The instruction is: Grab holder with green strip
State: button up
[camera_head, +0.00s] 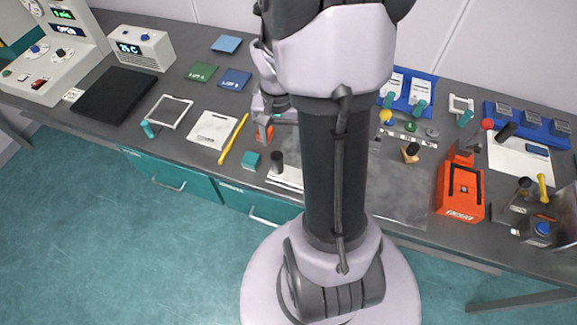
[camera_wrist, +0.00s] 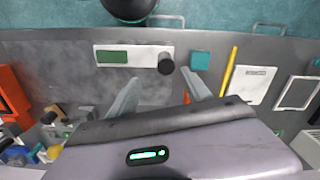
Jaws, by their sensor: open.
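The holder (camera_wrist: 135,50) is a white plate with a green strip (camera_wrist: 112,57) at its left and a black upright knob (camera_wrist: 165,64) at its right end in the wrist view. It lies flat on the grey bench. In the head view only its white edge (camera_head: 284,180) and black knob (camera_head: 277,161) show left of my arm, which hides the rest. My gripper (camera_wrist: 160,86) is open and empty, its fingers pointing toward the holder with a gap to it. In the head view my gripper (camera_head: 266,115) is partly hidden by my arm.
A teal block (camera_head: 251,160) sits close beside the knob. A yellow stick (camera_head: 234,139) and a white labelled sheet (camera_head: 213,130) lie left of it. A small orange piece (camera_wrist: 187,97) shows near a finger. An orange device (camera_head: 461,192) stands at the right.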

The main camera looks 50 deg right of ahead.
aim_at(280, 156)
notch_tip(280, 156, down, 7)
jog(key=shift+w+r+b, duration=0.1)
jog(key=shift+r+b, duration=0.05)
jog(key=shift+b, duration=0.7)
jog(key=f, duration=0.1)
jog(key=f+b, duration=0.1)
jog(key=f, duration=0.1)
jog(key=w+f+b, duration=0.1)
jog(key=f, duration=0.1)
jog(key=shift+a, duration=0.2)
jog(key=shift+s+r, duration=0.1)
jog(key=shift+c, duration=0.3)
grip_shut()
